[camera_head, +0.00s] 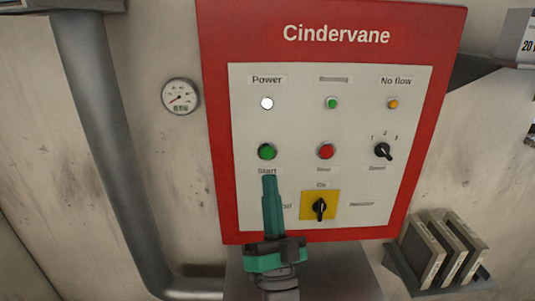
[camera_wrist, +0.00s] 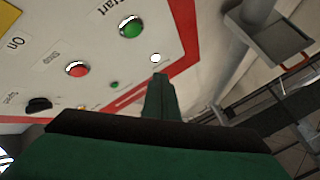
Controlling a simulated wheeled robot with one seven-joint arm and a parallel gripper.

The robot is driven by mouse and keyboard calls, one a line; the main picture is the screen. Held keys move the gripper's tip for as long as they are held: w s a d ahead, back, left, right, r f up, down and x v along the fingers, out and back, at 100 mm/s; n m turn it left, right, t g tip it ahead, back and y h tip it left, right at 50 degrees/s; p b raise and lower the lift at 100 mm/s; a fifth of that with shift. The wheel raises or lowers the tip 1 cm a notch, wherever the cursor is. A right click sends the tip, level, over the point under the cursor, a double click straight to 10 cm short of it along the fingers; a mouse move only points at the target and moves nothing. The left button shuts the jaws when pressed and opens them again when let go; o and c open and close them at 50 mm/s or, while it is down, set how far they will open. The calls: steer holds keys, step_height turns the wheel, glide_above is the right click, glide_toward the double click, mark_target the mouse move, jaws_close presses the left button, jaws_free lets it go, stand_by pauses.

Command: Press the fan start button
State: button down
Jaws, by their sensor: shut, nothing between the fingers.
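The green start button (camera_head: 267,152) sits at the left of the red-framed Cindervane panel (camera_head: 300,225), above the label "Start". It also shows in the wrist view (camera_wrist: 131,27), upper middle. My gripper (camera_head: 269,180) is green and shut, with nothing in it. In the head view its tip overlaps the panel just below the Start label. In the wrist view the tip (camera_wrist: 159,78) points up below and right of the green button. I cannot tell how far the tip is from the panel surface.
A red button (camera_head: 326,151) is right of the green one. A black knob on a yellow plate (camera_head: 333,209) sits lower right of my fingertips. A selector (camera_head: 383,151) is farther right. A grey pipe (camera_head: 105,150) and a gauge (camera_head: 180,96) are left; binders (camera_head: 446,250) stand lower right.

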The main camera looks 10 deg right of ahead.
steer(key=shift+w+d, duration=0.2)
steer(key=shift+w, duration=1.25)
steer(key=shift+w+d, duration=0.25)
steer(key=shift+w, duration=1.2)
steer(key=shift+w+d, duration=0.2)
steer(key=shift+w, duration=1.25)
steer(key=shift+w, duration=0.1)
steer(key=shift+w, duration=0.3)
steer(key=shift+w+d, duration=0.15)
steer(key=shift+w, duration=0.3)
steer(key=shift+s, duration=0.85)
steer(key=shift+s+a, duration=0.2)
steer(key=shift+s, duration=0.65)
steer(key=shift+s+a, duration=0.15)
steer(key=shift+s, duration=0.65)
steer(key=shift+s+a, duration=0.2)
steer(key=shift+s, duration=0.65)
